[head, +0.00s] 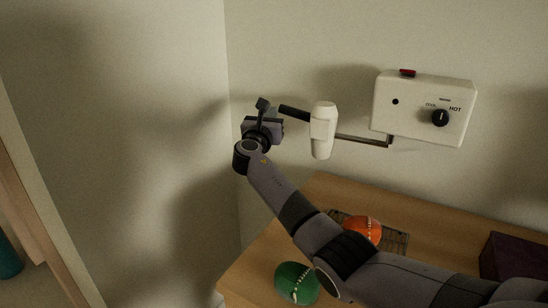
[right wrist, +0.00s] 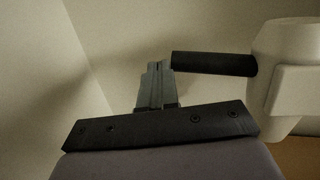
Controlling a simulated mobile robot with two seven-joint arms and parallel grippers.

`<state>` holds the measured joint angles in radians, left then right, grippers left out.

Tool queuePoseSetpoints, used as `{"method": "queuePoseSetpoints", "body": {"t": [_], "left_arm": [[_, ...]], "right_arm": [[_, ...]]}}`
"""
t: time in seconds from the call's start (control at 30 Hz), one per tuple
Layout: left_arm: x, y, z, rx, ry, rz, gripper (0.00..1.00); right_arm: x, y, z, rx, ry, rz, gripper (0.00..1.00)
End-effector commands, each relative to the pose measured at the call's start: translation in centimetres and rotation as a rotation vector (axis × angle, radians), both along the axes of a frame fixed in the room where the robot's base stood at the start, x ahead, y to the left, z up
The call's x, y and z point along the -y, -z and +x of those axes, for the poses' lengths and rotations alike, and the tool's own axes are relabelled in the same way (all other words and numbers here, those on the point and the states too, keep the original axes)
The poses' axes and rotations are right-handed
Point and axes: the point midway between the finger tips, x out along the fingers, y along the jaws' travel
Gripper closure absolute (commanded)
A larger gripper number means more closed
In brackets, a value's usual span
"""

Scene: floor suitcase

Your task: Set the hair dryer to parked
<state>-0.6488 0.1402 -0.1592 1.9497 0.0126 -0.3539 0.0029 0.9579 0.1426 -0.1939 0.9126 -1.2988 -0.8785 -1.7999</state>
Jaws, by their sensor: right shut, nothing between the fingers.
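The hair dryer (head: 322,136) has a white body and a black bar (head: 293,112) sticking out to the left. It hangs at the end of a thin dark arm (head: 362,139) swung out left from a white wall unit (head: 424,98). My right gripper (head: 268,106) is left of the black bar's free end. In the right wrist view the gripper's fingers (right wrist: 157,68) are together and empty, just left of the tip of the bar (right wrist: 213,64). I cannot tell whether they touch. The white body (right wrist: 290,70) is at the right edge. My left gripper is not in view.
The wall unit has a black knob (head: 440,118) marked HOT and a red part on top (head: 407,72). Below are a wooden table (head: 330,190), an orange ball-like object (head: 361,229) on a rack, a green one (head: 297,284) and a dark box (head: 512,258). A wall corner is close left.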

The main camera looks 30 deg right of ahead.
Motion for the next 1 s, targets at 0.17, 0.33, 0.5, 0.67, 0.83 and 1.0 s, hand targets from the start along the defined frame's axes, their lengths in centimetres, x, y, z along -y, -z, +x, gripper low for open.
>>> {"method": "queuePoseSetpoints", "body": {"t": [0.17,0.33,0.5,0.67,0.83,1.0], "left_arm": [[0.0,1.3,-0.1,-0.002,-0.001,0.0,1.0],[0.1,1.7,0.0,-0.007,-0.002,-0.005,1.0],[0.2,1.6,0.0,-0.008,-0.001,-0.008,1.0],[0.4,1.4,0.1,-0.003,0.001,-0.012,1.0],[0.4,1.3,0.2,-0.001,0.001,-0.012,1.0],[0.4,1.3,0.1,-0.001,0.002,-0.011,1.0]], "right_arm": [[1.5,0.2,1.2,-0.001,0.001,-0.002,1.0],[2.4,0.1,1.8,0.0,-0.001,-0.002,1.0],[2.9,0.0,2.1,0.0,0.001,-0.001,1.0],[3.2,-0.1,2.1,0.0,0.003,-0.001,1.0],[3.3,-0.1,2.1,0.001,0.006,-0.001,1.0],[3.4,-0.1,2.0,0.001,0.008,-0.001,1.0]]}}
